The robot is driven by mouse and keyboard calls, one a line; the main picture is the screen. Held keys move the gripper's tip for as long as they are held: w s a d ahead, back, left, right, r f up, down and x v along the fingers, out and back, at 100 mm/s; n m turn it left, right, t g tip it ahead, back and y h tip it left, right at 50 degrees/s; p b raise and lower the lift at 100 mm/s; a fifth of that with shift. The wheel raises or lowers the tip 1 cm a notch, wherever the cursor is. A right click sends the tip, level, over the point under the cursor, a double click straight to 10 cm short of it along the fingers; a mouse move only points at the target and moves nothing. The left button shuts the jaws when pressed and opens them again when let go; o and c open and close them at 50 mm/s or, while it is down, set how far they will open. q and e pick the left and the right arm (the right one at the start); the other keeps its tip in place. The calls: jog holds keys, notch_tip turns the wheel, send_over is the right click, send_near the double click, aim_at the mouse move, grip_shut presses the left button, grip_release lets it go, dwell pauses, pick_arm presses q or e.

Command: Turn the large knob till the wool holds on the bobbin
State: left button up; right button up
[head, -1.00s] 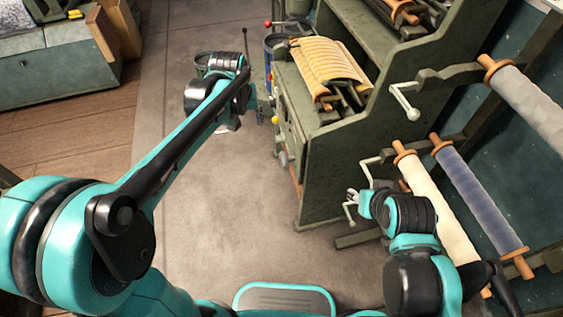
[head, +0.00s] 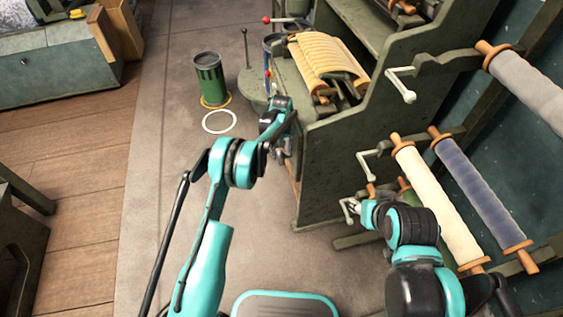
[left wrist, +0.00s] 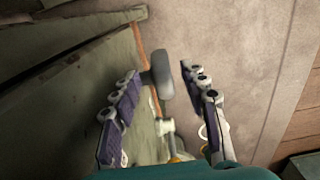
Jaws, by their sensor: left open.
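A large grey knob (left wrist: 161,72) sticks out from the side of the green machine (left wrist: 75,85) in the left wrist view. My left gripper (left wrist: 160,78) is open, with one finger on each side of the knob's line and a gap to both. In the head view my left gripper (head: 281,146) is beside the machine's left side, and the arm hides the knob there. My right gripper (head: 355,205) is small and close to a white crank handle (head: 346,211); its opening is unclear. Wool-wrapped rolls, cream (head: 436,200) and blue-grey (head: 478,190), stand at the right; which bobbin is meant is unclear.
A ribbed yellow drum (head: 322,62) sits on the machine. Another white crank (head: 402,85) juts out above. A green can (head: 209,78) and a white floor ring (head: 219,122) are left of the machine. The grey floor (head: 165,165) is mostly clear.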

aim_at(282, 157)
pick_arm(q)
notch_tip(282, 157, down, 7)
jog(key=b, duration=0.2)
jog(key=shift+f+b, duration=0.1)
jog(key=shift+b, duration=0.3)
jog(key=shift+c, duration=0.3)
grip_shut()
